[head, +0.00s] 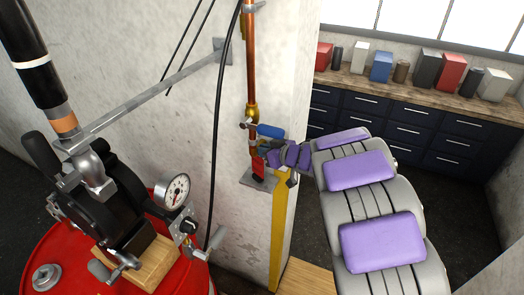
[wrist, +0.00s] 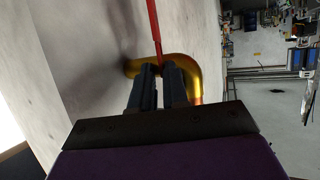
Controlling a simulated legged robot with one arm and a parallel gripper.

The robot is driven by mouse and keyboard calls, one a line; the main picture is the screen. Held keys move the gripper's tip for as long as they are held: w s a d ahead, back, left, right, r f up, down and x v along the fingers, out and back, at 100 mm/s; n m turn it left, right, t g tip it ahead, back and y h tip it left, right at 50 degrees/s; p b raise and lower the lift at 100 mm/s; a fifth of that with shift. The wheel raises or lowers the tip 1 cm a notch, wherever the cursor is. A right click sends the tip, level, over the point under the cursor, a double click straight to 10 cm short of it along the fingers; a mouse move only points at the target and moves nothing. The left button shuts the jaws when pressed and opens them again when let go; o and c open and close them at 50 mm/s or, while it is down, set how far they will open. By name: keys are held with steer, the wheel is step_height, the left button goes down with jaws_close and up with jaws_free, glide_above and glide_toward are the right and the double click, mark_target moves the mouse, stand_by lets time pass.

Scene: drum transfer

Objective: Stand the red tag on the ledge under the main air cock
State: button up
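The red tag (head: 258,166) is upright just below the main air cock, a brass valve with a blue handle (head: 270,131) on the copper pipe. The tag's lower end is at or just above the small grey ledge (head: 252,183) on the wall; I cannot tell whether they touch. My gripper (head: 268,159) reaches in from the right beneath the cock. In the wrist view, the gripper's dark fingers (wrist: 158,68) are close together on the red tag (wrist: 154,30), seen edge-on. The ledge is not clear in that view.
A brass pipe elbow (wrist: 135,68) shows just beyond the fingers in the wrist view. A yellow strip (head: 278,235) runs down the wall corner. A red drum (head: 60,255) with a pump and gauge (head: 175,191) stands at left. A cluttered bench (head: 400,88) is at the back.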

steer(key=v, duration=1.2)
steer(key=d+r+m+t+h, duration=0.5)
steer(key=d+h, duration=0.5)
steer(key=d, duration=0.5)
steer(key=s+d+m+g+h, duration=0.45)
steer(key=s+d, duration=0.25)
steer(key=s, duration=0.4)
steer(key=s+a+f+g+y, duration=0.1)
steer(key=s+a+f+g, duration=0.1)
steer(key=s, duration=0.8)
steer(key=s+a+f+g+y, duration=0.2)
steer(key=s+a+g, duration=0.3)
steer(key=s, duration=0.6)
steer(key=s+a+f+g+y, duration=0.1)
steer(key=s+a+f+g, duration=0.2)
steer(key=s, duration=0.8)
steer(key=shift+a+g+p, duration=0.45)
steer(key=shift+a+g, duration=0.2)
steer(key=shift+a, duration=0.05)
steer(key=shift+s+y, duration=0.1)
steer(key=shift+y, duration=0.15)
